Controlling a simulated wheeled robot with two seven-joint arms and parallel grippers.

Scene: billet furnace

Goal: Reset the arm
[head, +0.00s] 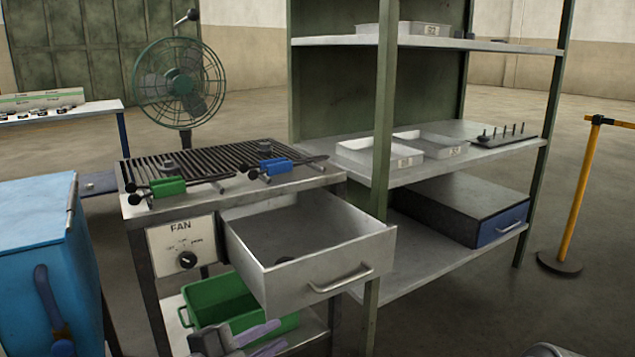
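My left gripper (280,334) shows at the bottom of the head view, in front of the green bin (215,300) and below the open drawer (325,270). Its two grey fingers are apart with nothing seen between them. The rest of the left arm is mostly out of view. A small grey rounded part at the bottom right edge may be my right arm; no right gripper fingers show.
A fan (178,82) stands behind. A blue cabinet (35,230) is at left, a shelf rack (440,160) with trays at right, and a yellow barrier post (580,195) beyond.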

